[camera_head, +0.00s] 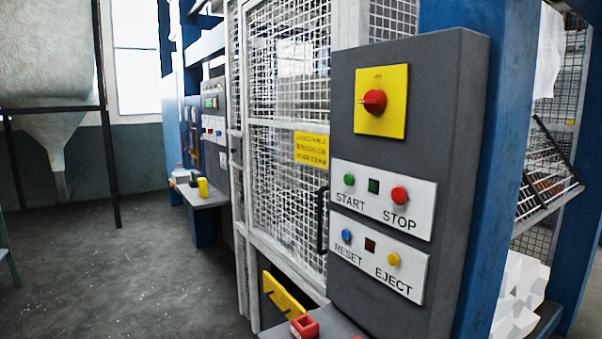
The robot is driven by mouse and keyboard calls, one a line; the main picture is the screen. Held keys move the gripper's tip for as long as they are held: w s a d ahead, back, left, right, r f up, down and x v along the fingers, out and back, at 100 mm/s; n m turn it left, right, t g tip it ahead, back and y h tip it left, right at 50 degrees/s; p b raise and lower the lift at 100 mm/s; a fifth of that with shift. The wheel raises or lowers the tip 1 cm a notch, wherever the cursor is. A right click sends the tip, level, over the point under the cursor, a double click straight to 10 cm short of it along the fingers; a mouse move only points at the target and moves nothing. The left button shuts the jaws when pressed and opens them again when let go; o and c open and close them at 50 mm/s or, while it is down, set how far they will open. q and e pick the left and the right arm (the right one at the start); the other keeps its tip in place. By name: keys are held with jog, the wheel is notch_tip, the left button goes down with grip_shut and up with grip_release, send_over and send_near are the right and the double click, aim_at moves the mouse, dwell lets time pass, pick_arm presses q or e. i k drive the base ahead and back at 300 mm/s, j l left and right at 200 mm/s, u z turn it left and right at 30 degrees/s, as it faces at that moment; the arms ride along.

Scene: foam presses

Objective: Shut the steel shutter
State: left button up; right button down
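A white steel mesh shutter (288,180) stands upright at the front of the press, left of the grey control panel. It carries a yellow sign (311,149) and has a dark vertical handle (321,220) near its right edge, partly hidden by the panel. More white mesh shows through and behind it, and I cannot tell how far it stands open. Neither of my grippers is in view.
The grey control panel (440,140) with a red knob and several buttons stands close at right. A shelf with a red item (304,326) juts out below. Blue posts flank the press. Grey floor (110,270) is free at left, near a hopper (50,70).

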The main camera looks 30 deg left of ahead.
aim_at(236, 149)
jog(key=u, duration=1.4)
jog(key=i+j+u, duration=0.3)
jog(key=i, duration=0.25)
jog(key=i+u, duration=0.35)
jog(key=i, duration=0.2)
jog(key=i+z, duration=0.1)
jog(key=i, duration=0.4)
jog(key=i+j+z, duration=0.15)
jog(key=i, duration=0.35)
jog(key=i+j+z, duration=0.1)
jog(key=i, duration=0.35)
